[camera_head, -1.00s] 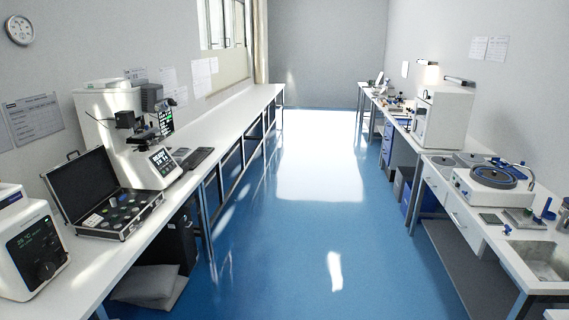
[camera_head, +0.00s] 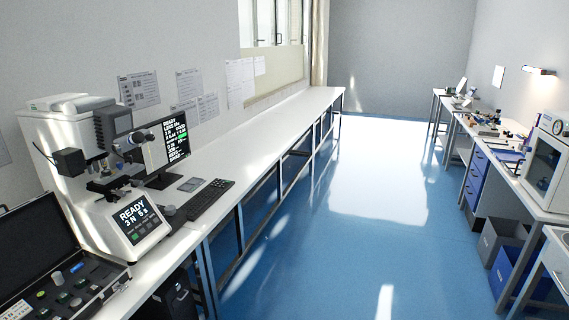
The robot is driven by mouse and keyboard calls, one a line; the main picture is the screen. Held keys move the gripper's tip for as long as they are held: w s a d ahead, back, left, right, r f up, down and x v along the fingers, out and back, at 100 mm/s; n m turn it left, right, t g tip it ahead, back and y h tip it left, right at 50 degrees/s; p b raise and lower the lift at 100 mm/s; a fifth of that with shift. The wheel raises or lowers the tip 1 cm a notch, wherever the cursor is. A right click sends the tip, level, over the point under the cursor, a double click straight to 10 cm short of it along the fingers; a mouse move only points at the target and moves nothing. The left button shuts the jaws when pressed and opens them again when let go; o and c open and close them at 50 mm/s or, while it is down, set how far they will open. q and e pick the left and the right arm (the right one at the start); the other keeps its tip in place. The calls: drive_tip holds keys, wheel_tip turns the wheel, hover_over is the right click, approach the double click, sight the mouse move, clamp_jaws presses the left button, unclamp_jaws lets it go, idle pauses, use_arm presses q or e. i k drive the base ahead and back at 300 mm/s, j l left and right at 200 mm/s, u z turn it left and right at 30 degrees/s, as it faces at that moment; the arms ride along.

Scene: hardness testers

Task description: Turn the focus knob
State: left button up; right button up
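The white hardness tester (camera_head: 85,150) stands on the left bench, with its display (camera_head: 137,213) reading READY. Its turret, eyepiece (camera_head: 131,140) and dark stage (camera_head: 108,184) face the aisle. A dark round knob (camera_head: 168,210) shows at the right side of its base; I cannot tell whether this is the focus knob. Neither of my grippers is in view.
The long white bench (camera_head: 262,118) runs along the left wall. A monitor (camera_head: 166,146) and keyboard (camera_head: 210,201) sit beside the tester, and an open black case (camera_head: 60,285) lies in front. The blue floor aisle (camera_head: 330,245) is clear. Bins (camera_head: 505,245) stand under the right bench.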

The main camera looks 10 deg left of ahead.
sight(170, 210)
drive_tip(key=i+u, duration=0.8)
drive_tip(key=i+l+u, duration=0.25)
drive_tip(key=i+u, duration=0.15)
drive_tip(key=i+l+u, duration=0.4)
drive_tip(key=i, duration=0.75)
drive_tip(key=u, duration=0.05)
